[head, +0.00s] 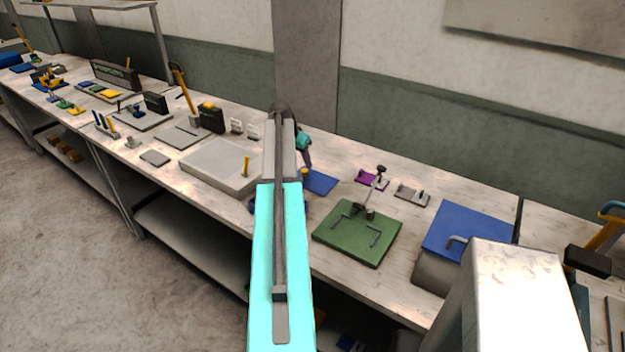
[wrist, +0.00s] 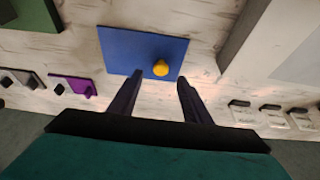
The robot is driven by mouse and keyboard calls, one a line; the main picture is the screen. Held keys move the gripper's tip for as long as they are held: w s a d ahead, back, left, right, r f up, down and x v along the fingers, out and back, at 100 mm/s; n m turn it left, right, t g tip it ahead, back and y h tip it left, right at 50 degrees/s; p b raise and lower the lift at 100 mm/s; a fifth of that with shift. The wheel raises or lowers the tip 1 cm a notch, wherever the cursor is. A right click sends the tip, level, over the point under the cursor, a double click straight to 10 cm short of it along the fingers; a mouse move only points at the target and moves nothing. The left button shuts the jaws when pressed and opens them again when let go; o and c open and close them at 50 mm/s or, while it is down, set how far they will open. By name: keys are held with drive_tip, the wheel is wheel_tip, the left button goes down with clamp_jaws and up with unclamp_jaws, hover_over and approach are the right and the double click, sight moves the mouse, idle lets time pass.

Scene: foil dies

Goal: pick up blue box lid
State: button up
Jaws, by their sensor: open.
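The blue box lid (wrist: 125,50) is a flat blue plate with a round yellow knob (wrist: 160,67). It lies on the pale worktop, and in the head view the blue lid (head: 322,182) shows just right of my arm, which hides part of it. My gripper (wrist: 160,80) is open and empty. In the wrist view its two dark fingers reach toward the lid's near edge, one on each side of the knob. I cannot tell how high the fingertips are above the lid.
A grey tray-like slab (head: 215,165) lies left of the lid. A green plate (head: 358,232) with a small stand is to its right, and a purple piece (head: 372,180) lies behind the plate. Small white blocks (wrist: 270,115) stand at the right in the wrist view.

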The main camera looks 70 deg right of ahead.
sight(305, 170)
drive_tip(key=shift+p+x, duration=1.1)
drive_tip(key=shift+x, duration=0.3)
drive_tip(key=shift+p+x, duration=0.35)
drive_tip(key=shift+x, duration=0.85)
drive_tip(key=c, duration=1.1)
